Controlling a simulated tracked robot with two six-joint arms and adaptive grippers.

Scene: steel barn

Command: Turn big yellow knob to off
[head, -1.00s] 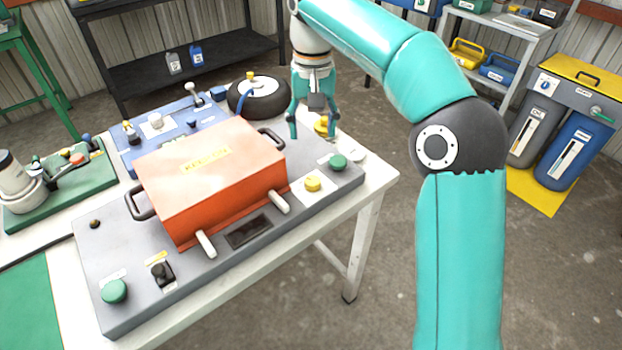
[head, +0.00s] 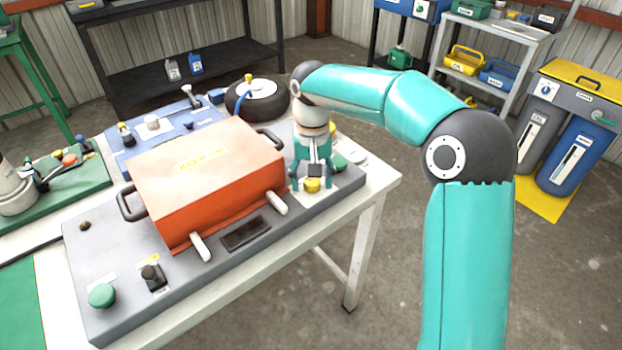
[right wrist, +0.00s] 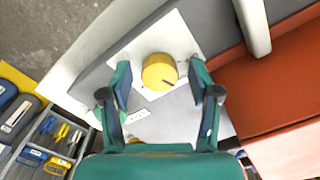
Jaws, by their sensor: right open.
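The big yellow knob (head: 312,186) sits on a white plate on the grey panel, at the right front of the orange box. In the right wrist view the knob (right wrist: 158,70) is round, with a dark pointer mark toward its lower right. My right gripper (head: 310,178) is over the knob, pointing down. In the right wrist view its open fingers (right wrist: 160,76) stand on either side of the knob, with gaps between them and it. Whether the fingertips are at knob height is hard to tell. My left gripper is not in view.
The orange box (head: 205,180) with dark handles and pale levers stands on the grey panel (head: 125,305), close beside the gripper. A green knob (head: 338,162) is just behind the gripper. A black wheel (head: 262,102) lies farther back. Open floor lies right of the table.

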